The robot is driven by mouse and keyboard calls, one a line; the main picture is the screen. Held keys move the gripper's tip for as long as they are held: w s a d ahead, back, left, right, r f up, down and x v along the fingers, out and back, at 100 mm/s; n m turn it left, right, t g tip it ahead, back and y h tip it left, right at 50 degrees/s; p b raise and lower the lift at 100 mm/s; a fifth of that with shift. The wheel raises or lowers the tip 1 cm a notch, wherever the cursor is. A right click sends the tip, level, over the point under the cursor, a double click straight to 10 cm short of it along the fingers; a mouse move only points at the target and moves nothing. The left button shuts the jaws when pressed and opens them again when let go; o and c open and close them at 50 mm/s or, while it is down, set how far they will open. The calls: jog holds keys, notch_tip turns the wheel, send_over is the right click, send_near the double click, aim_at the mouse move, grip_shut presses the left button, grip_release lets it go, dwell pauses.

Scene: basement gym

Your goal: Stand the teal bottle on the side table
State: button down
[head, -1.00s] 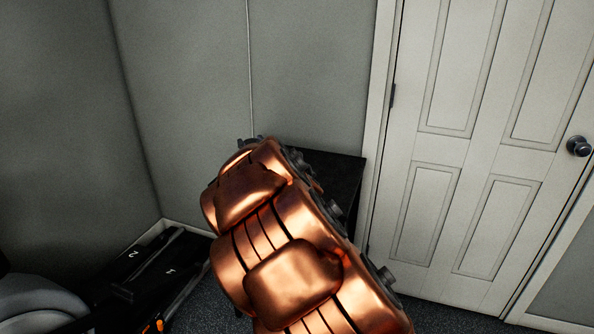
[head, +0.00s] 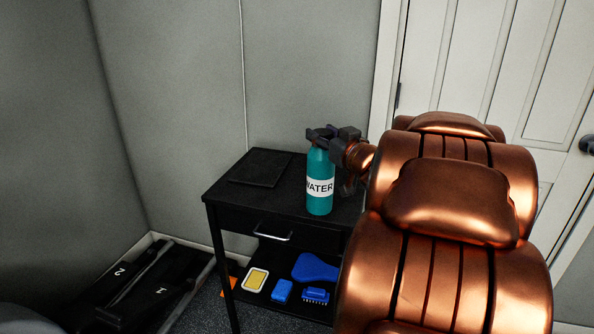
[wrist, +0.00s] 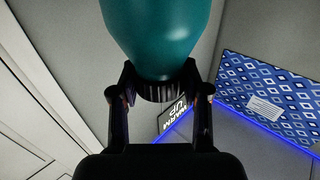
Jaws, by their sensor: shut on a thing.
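The teal bottle (head: 319,190), with a white "WATER" label, is upright over the right part of the black side table (head: 278,201). I cannot tell whether its base touches the top. My gripper (head: 323,135) reaches in from the right and is shut on the bottle's dark cap. In the wrist view, the teal body (wrist: 158,35) fills the top middle and the cap sits between both fingers (wrist: 160,92). My copper arm covers the table's right end.
A flat black object (head: 260,167) lies on the tabletop's left part. The lower shelf holds a yellow-and-white item (head: 255,279), blue brushes (head: 315,295) and a blue paddle-shaped item (head: 315,268). Black numbered boxes (head: 140,285) stand at lower left. A white door (head: 480,70) is behind right.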

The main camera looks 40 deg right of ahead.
jog(key=w+d+f, duration=0.5)
jog(key=w+d, duration=0.4)
jog(key=d, duration=0.3)
jog(key=shift+w+d+b, duration=0.3)
jog(key=shift+d+b, duration=0.1)
jog(key=shift+b, duration=0.05)
jog(key=shift+f, duration=0.1)
jog(key=c, duration=0.6)
grip_release()
jog(key=shift+o, duration=0.2)
jog(key=s+a, duration=0.2)
jog(key=s, duration=1)
jog(key=shift+p, duration=0.3)
